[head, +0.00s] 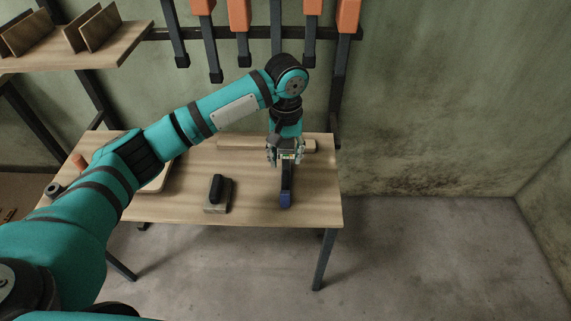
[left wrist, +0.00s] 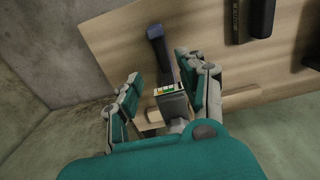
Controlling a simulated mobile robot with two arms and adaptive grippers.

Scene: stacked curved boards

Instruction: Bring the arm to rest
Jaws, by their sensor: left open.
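My left arm reaches in from the left over the wooden table, and my left gripper (head: 286,160) points down above its right part. The gripper is open; its two fingers stand apart in the left wrist view (left wrist: 162,68). A long dark tool with a blue end (head: 286,199) lies just below and in front of the fingers. In the left wrist view its blue end (left wrist: 156,32) points away from the gripper, and its other end runs in between the fingers, partly hidden. I cannot tell whether the fingers touch it. My right gripper is not in view.
The table (head: 250,210) also holds a block with a dark grip (head: 216,194) and a pale wooden piece (head: 308,145) behind the gripper. Orange-handled clamps (head: 240,18) hang on the wall. A shelf with curved boards (head: 92,27) is at upper left. Floor at right is clear.

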